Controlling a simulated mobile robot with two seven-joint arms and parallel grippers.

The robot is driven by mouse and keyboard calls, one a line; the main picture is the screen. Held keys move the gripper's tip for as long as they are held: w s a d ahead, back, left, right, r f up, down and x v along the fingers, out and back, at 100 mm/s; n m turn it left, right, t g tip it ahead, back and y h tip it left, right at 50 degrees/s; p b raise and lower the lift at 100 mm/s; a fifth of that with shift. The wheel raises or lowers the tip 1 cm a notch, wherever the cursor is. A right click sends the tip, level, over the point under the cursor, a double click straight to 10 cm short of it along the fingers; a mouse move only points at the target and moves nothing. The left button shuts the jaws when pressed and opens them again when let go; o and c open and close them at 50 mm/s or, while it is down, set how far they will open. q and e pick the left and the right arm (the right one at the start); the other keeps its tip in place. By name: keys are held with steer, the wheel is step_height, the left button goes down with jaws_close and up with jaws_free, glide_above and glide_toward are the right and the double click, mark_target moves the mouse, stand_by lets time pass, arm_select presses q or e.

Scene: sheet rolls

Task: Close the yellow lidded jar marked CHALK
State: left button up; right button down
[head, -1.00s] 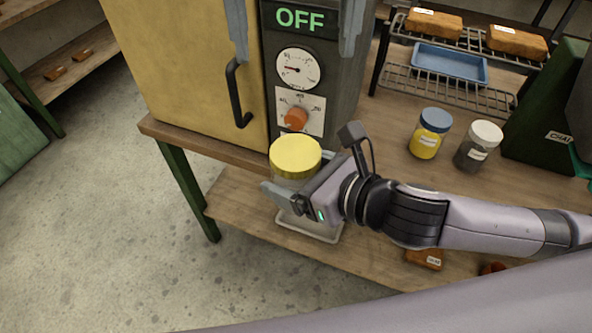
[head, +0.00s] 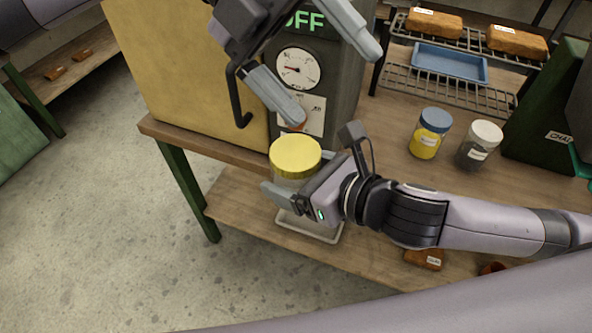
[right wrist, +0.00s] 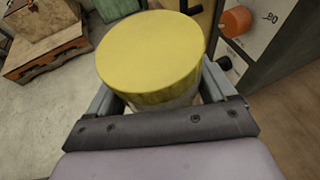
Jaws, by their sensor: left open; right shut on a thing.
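The jar with a yellow lid (head: 296,155) stands upright in front of the kiln-like cabinet, its lid sitting on top. I cannot read a marking on it. My right gripper (head: 291,196) is shut around the clear body of the jar, below the lid. The yellow lid also fills the middle of the right wrist view (right wrist: 150,55), with a finger on each side of the jar. My left gripper (head: 335,72) is open and empty, in front of the cabinet's control panel, above the jar. Its fingers partly cover the OFF display and the orange knob.
The cabinet has a gauge (head: 298,68) and a yellow door (head: 185,65) with a black handle. To the right stand a blue-lidded jar (head: 430,132) and a white-lidded jar (head: 478,145). A wire rack holds a blue tray (head: 449,64) and orange-brown blocks.

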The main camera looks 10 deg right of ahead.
arm_select(q)
steer(key=w+a+f+n+t+h, duration=0.3)
steer(key=w+n+t+h, duration=0.1)
steer(key=n+t+h, duration=0.35)
steer(key=w+a+f+n+t+h, duration=0.35)
steer(key=n+t+h, duration=0.25)
steer(key=n+h, duration=0.25)
steer(key=w+a+f+n+t+y, duration=0.3)
steer(key=a+f+n+t+y, duration=0.4)
steer(key=f+n+t+y, duration=0.45)
steer(key=s+a+f+n+g+y, duration=0.2)
steer(key=s+a+f+n+y, duration=0.1)
steer(key=s+f, duration=0.3)
steer(key=s+a+f+n+g+y, duration=0.2)
steer(key=s+a+f, duration=0.4)
steer(key=f, duration=0.5)
steer(key=s+a+f+n+g+y, duration=0.3)
steer(key=s+a+f+n+y, duration=0.1)
steer(key=f, duration=0.5)
steer(key=shift+s+a+n+y, duration=0.4)
steer(key=shift+s+n+y, duration=0.15)
steer(key=shift+s+n, duration=0.5)
steer(key=shift+w, duration=0.2)
arm_select(e)
steer(key=shift+r, duration=0.1)
